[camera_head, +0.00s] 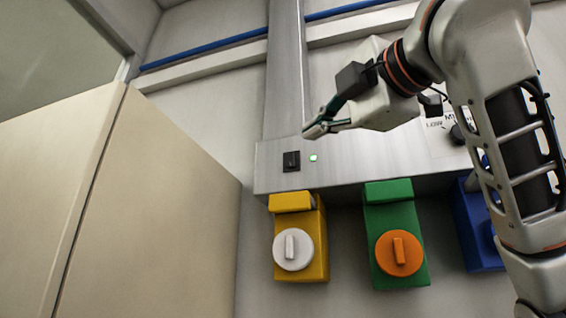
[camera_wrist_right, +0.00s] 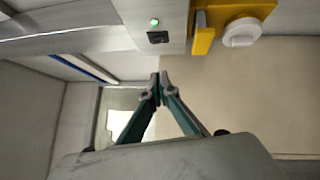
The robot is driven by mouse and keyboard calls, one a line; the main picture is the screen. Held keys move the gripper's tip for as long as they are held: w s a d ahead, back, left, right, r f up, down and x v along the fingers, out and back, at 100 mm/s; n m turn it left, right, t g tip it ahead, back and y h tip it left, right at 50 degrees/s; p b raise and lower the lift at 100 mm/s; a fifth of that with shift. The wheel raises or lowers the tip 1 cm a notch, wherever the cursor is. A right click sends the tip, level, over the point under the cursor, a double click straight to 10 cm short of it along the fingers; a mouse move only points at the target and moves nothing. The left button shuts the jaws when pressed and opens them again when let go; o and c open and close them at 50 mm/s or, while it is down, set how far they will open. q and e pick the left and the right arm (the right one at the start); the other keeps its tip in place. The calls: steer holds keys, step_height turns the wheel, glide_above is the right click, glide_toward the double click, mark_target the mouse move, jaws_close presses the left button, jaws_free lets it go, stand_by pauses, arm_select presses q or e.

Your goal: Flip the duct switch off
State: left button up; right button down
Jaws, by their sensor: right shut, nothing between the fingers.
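The duct switch is a small black rocker switch (camera_head: 291,161) on the front of a grey metal duct box (camera_head: 350,160). A green lit lamp (camera_head: 313,158) sits just right of it. In the right wrist view the switch (camera_wrist_right: 158,37) and the lit lamp (camera_wrist_right: 155,21) show near the top. My right gripper (camera_head: 315,130) is shut and empty, above and to the right of the switch in the head view, apart from it. In the wrist view its fingertips (camera_wrist_right: 158,84) meet below the switch. Which way the rocker is tipped is too small to tell. My left gripper is not in view.
Below the duct hang a yellow box with a white knob (camera_head: 293,250), a green box with an orange knob (camera_head: 399,253) and a blue box (camera_head: 480,228). A beige cabinet (camera_head: 150,200) stands at left. A blue pipe (camera_head: 205,50) runs along the wall above.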

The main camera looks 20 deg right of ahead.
steer(key=p, duration=0.3)
glide_toward(290, 160)
steer(key=w+a+r, duration=0.1)
steer(key=w+a, duration=0.2)
steer(key=a, duration=0.2)
steer(key=w+d, duration=0.1)
steer(key=w+d+p, duration=0.1)
steer(key=w, duration=0.1)
steer(key=shift+d+r, duration=0.3)
steer(key=shift+d, duration=0.05)
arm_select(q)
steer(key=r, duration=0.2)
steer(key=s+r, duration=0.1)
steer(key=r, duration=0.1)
arm_select(e)
steer(key=shift+w, duration=0.1)
